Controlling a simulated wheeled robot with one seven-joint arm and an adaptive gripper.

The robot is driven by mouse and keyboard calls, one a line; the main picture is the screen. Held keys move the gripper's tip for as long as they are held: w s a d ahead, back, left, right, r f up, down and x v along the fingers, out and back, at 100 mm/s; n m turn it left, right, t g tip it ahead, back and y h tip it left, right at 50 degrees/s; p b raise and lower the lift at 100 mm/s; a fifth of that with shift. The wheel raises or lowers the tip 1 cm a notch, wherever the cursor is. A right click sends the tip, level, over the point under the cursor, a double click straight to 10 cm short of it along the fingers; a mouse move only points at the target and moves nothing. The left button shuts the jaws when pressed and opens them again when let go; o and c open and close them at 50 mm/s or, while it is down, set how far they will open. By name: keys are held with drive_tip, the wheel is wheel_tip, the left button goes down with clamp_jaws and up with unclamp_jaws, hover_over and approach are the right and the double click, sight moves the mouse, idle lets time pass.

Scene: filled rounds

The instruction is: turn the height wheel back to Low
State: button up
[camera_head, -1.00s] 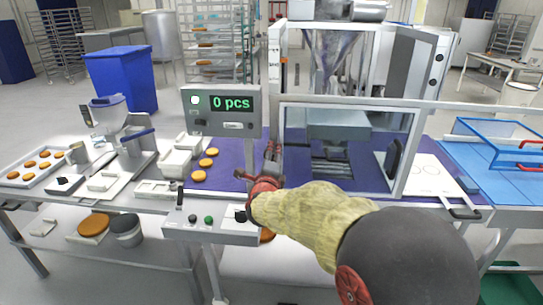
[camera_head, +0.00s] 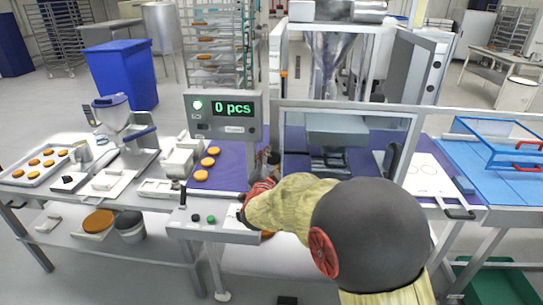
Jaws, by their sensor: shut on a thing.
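My gripper (camera_head: 265,165) is at the left front post of the white-framed machine (camera_head: 275,85), just right of the display. Its red body faces me and its dark fingers reach up and away toward the post. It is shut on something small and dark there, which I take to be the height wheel. The wheel is mostly hidden by the fingers, and its Low mark and pointer cannot be read. The display (camera_head: 228,111) beside it reads 0 pcs in green, with a lit round lamp at its left.
A control box (camera_head: 215,229) with black and green knobs stands at the front edge, close below my gripper. Orange rounds (camera_head: 207,163) lie on the purple belt at left. A clear guard (camera_head: 345,150) stands right of the gripper; a blue tray (camera_head: 495,165) is at far right.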

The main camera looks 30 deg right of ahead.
drive_tip(key=n+p, duration=0.3)
drive_tip(key=n, duration=0.3)
drive_tip(key=shift+f, duration=0.15)
drive_tip(key=n+p, duration=0.1)
drive_tip(key=n, duration=0.1)
drive_tip(key=n+p, duration=0.1)
drive_tip(key=n, duration=0.2)
drive_tip(key=shift+s+d+f+n+h+p, duration=0.1)
drive_tip(key=shift+d+n+h+p, duration=0.05)
drive_tip(key=shift+n+h+p, duration=0.2)
idle(0.3)
drive_tip(key=o, duration=1.1)
drive_tip(key=shift+c, duration=0.2)
drive_tip(key=shift+o, duration=0.6)
drive_tip(key=v, duration=1.2)
